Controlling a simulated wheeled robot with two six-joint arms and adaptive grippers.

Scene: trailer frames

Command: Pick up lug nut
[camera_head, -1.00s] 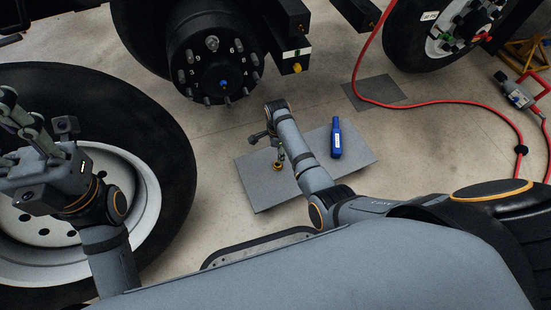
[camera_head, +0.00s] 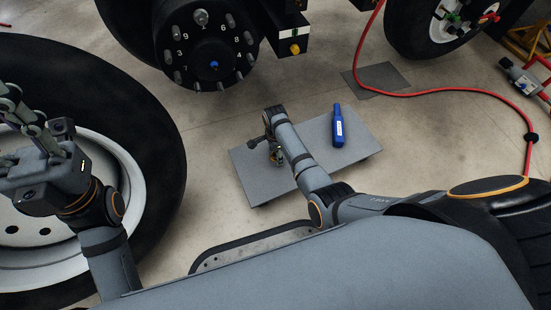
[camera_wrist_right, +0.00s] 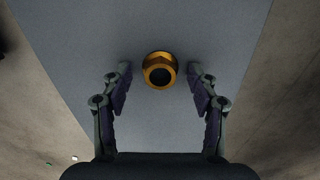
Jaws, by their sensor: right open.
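The lug nut (camera_wrist_right: 159,70) is a gold hex nut with a dark hole, lying on a grey board (camera_head: 355,135). The right wrist view shows it just beyond and centred between the tips of my right gripper (camera_wrist_right: 160,72), which is open and empty. In the head view my right gripper (camera_head: 276,157) is low over the left part of the board, and the nut is mostly hidden there. My left gripper (camera_head: 35,130) is raised over the wheel at the left, its fingers spread apart and holding nothing visible.
A blue bottle (camera_head: 338,126) stands or lies on the board right of my right arm. A large wheel (camera_head: 160,150) fills the left side. A black hub (camera_head: 213,62) with studs is at the back. A red hose (camera_head: 450,95) crosses the floor at the right.

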